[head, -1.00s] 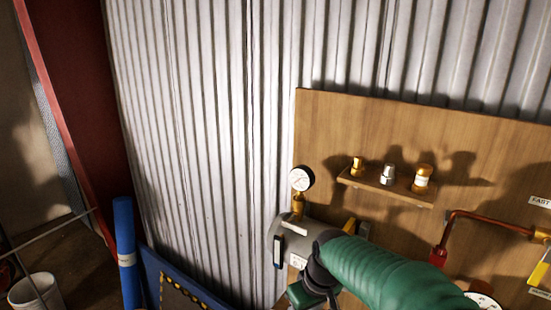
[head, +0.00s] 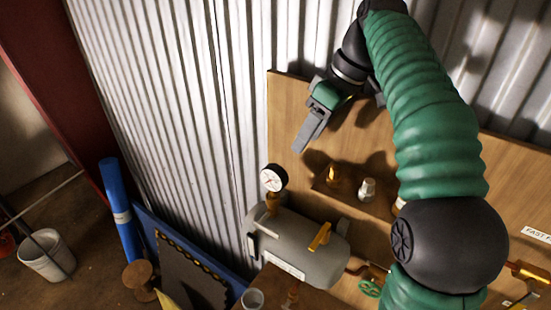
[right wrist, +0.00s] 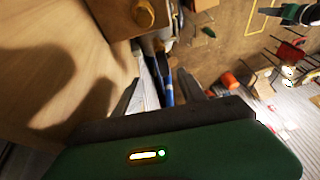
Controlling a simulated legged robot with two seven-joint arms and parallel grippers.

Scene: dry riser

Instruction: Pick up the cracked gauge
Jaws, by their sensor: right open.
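The gauge (head: 273,178) has a round white face, a dark rim and red and dark marks on the face. It stands upright on a brass stem on top of the left end of a grey tank (head: 290,245). My right gripper (head: 304,140) is open, above and slightly right of the gauge, with its fingers pointing down and apart from it. In the right wrist view its two fingers (right wrist: 163,88) show with a gap between them. I cannot make out the gauge clearly there. My left gripper is not in view.
A wooden board (head: 290,100) stands behind the tank. A small shelf (head: 350,200) on it holds brass and silver fittings (head: 333,175) close to the gauge's right. A blue tube (head: 122,215) and white bucket (head: 46,255) stand left.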

